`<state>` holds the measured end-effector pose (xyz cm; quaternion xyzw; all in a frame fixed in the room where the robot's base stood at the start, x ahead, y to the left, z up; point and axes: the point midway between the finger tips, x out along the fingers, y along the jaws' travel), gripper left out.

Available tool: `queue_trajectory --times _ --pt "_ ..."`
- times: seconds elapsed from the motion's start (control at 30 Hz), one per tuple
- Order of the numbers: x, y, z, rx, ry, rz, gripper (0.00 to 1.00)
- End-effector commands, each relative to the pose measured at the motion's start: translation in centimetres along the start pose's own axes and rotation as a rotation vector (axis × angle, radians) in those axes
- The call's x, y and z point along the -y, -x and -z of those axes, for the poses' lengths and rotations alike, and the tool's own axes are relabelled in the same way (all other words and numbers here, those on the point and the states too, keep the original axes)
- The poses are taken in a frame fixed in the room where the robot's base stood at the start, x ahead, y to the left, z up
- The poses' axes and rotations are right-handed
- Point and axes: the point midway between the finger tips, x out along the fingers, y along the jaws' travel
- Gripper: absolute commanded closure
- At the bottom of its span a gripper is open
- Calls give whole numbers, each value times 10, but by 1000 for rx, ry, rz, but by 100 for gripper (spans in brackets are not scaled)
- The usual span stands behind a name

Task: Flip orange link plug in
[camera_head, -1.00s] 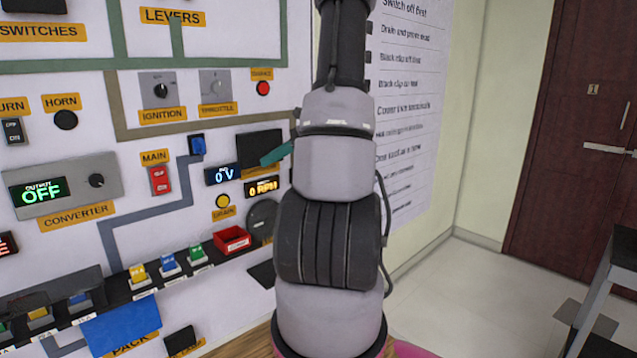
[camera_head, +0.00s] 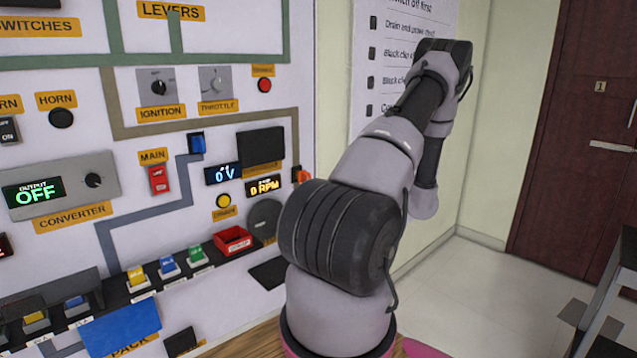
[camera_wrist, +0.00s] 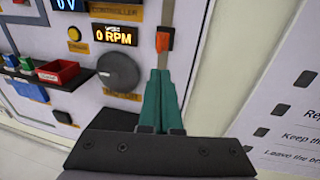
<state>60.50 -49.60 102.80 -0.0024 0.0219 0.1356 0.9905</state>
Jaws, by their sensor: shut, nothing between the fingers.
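The orange link plug (camera_wrist: 165,40) shows in the wrist view on the panel, near its right edge, on a pale vertical strip to the right of the RPM display. It has a darker front face; I cannot tell how it is seated. In the head view the orange link plug (camera_head: 302,175) shows small, just left of my arm. My gripper (camera_wrist: 160,72) has teal fingers, pressed together and empty. The fingertips appear just below the plug in the wrist view, apart from it. In the head view my gripper is hidden behind my arm.
The "0 RPM" display (camera_wrist: 115,34) and a grey round dial (camera_wrist: 118,72) are left of the fingers. A red tray (camera_head: 233,240) and coloured plugs line the ledge below. A printed list (camera_head: 385,60) hangs on the wall to the right. A table (camera_head: 615,290) stands far right.

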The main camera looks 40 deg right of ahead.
Motion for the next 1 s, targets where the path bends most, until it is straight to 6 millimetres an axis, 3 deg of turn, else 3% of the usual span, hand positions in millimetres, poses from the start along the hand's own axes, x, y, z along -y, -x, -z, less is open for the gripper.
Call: queue_trajectory --times 0.23,0.37,0.8,1.0 --pt "-1 -5 0 -1 1 -3 100" --pt "-1 -20 0 -2 2 -5 100" --pt "-2 -110 0 -1 1 -6 100" --pt "-1 -134 0 -1 1 -4 100"
